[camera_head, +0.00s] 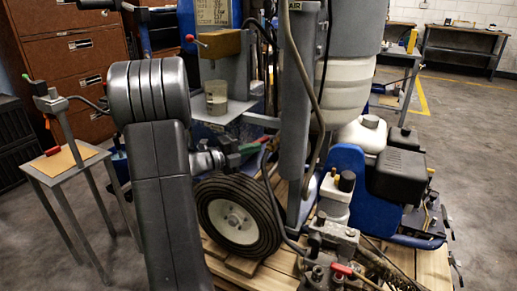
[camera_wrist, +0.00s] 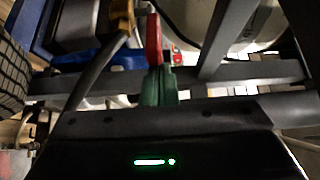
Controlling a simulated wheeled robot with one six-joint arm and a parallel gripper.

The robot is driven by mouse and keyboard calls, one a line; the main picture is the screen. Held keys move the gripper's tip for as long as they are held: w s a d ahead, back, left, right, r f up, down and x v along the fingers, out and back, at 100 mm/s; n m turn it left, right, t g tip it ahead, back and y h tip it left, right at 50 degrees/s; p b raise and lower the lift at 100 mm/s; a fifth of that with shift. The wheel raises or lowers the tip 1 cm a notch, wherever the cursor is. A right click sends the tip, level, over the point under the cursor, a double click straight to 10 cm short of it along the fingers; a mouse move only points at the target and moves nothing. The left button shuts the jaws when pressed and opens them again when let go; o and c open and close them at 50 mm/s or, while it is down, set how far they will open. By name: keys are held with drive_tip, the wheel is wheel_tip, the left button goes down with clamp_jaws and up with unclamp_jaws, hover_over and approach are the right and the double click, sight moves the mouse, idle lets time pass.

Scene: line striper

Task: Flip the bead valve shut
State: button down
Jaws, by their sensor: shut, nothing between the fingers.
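My gripper (camera_head: 247,147) reaches in behind the wheel, low beside the grey upright. Its green fingers (camera_wrist: 161,84) are closed together in the wrist view, with nothing seen between them. A red lever-like piece (camera_wrist: 153,42) stands just past the fingertips; I cannot tell whether they touch it. In the head view only a small bit of red (camera_head: 265,138) shows there. A second lever with a red knob (camera_head: 189,39) sticks out left of a brass-coloured block (camera_head: 220,43). A clear cup (camera_head: 216,97) stands under that block. I cannot tell for sure which lever is the bead valve.
The striper's black tyre (camera_head: 237,217) and grey upright (camera_head: 294,110) crowd the gripper. A white tank (camera_head: 345,90) hangs to the right. A pump with a red handle (camera_head: 342,269) is at front. A small side table (camera_head: 65,160) stands left. Open floor lies far right.

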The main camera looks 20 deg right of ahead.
drive_tip(key=w+a+p, duration=0.1)
drive_tip(key=w, duration=0.9)
drive_tip(key=shift+p, duration=0.35)
idle(0.6)
